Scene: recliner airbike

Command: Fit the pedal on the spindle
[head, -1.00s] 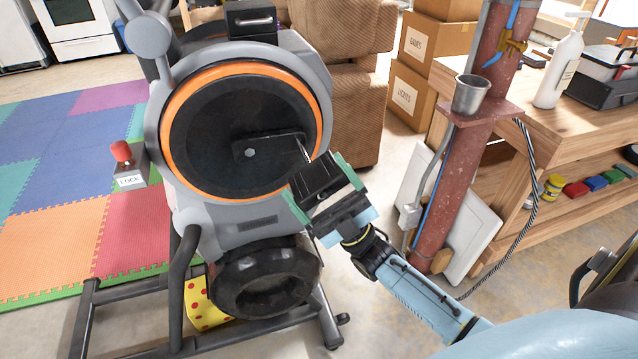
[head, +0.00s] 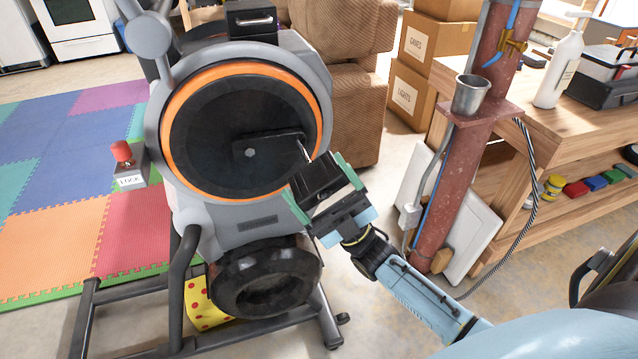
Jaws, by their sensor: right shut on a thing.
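The airbike's round black disc with an orange rim (head: 202,140) faces me. A dark crank arm (head: 268,146) lies across it, and a thin metal spindle (head: 304,149) sticks out at the crank's right end. My right gripper (head: 319,180) is shut on a black pedal (head: 318,177), its green-edged jaws on either side. The pedal is just below and right of the spindle. I cannot tell whether the pedal touches the spindle, as the pedal's far side is hidden. My left gripper is not in view.
A red lock knob (head: 121,152) stands left of the bike. A rusty red post (head: 457,170) with a metal cup (head: 470,96) stands right of my right arm, before a wooden workbench (head: 560,140). A brown recliner (head: 350,90) is behind the bike.

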